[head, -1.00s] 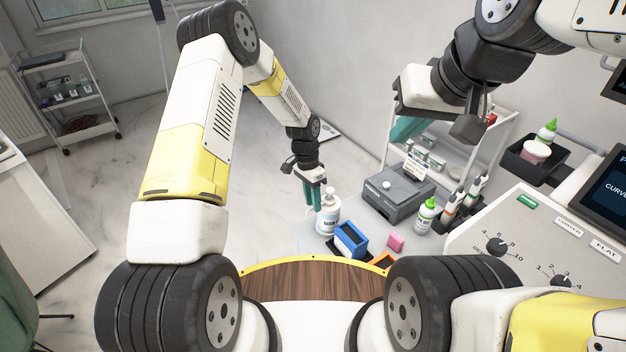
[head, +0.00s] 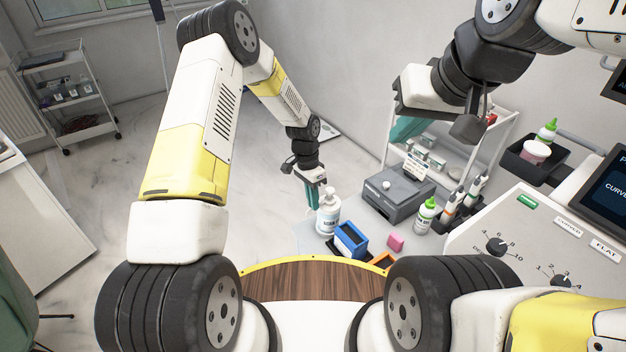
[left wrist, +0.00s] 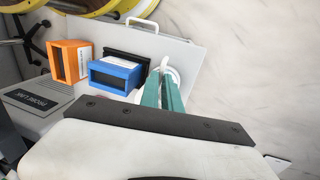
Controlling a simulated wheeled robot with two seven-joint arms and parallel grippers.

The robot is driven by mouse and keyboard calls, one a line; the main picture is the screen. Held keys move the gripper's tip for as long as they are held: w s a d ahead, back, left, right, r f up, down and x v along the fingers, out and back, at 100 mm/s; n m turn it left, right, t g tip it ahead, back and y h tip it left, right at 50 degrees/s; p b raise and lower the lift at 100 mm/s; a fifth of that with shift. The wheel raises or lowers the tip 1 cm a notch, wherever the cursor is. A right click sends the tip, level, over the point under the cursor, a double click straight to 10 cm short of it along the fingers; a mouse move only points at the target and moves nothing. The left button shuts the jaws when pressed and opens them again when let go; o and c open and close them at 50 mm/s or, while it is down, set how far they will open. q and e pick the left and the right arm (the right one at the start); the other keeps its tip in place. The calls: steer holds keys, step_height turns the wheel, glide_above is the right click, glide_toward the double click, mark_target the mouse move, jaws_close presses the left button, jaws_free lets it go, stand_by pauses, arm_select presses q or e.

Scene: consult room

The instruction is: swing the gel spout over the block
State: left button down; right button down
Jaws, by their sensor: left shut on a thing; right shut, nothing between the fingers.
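The gel bottle (head: 328,219) is white with a pump head and stands upright on the grey worktop. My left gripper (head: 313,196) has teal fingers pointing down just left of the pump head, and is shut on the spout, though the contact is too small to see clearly. In the left wrist view the fingers (left wrist: 163,94) lie over the white bottle top (left wrist: 166,71). A blue open block-like holder (head: 349,240) stands right of the bottle; a pink block (head: 396,243) lies further right. My right gripper (head: 405,130) is shut and empty, high above the worktop at the back right.
A grey box with a lid (head: 395,192), a green-capped bottle (head: 426,216) and dark-and-white handpieces (head: 461,205) stand on the right. An orange holder (left wrist: 69,62) is beside the blue one. A control panel (head: 530,235) borders the right. Open floor lies left of the bottle.

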stand_by(1.0)
arm_select(q)
steer(key=s+d+n, duration=0.1)
steer(key=n, duration=0.2)
steer(key=s+d+n+t, duration=0.1)
steer(key=d+n, duration=0.1)
steer(key=n, duration=0.2)
steer(key=s+d+n+h, duration=0.1)
steer(key=n, duration=0.2)
steer(key=shift+s+d+n+t, duration=0.1)
steer(key=shift+d+n+t, duration=0.15)
steer(key=shift+n+t, duration=0.05)
steer(key=shift+w+d+n+t, duration=0.2)
steer(key=shift+d+n, duration=0.45)
steer(key=shift+n, duration=0.6)
steer(key=shift+w+d+n+t, duration=0.1)
steer(key=shift+d+n+t, duration=0.15)
steer(key=shift+d+n, duration=0.65)
steer(key=shift+w+d+n+t, duration=0.1)
steer(key=shift+d+n+t, duration=0.2)
steer(key=shift+n, duration=1.25)
steer(key=shift+d, duration=0.1)
steer(key=c, duration=1.6)
jaws_free()
steer(key=shift+o, duration=0.2)
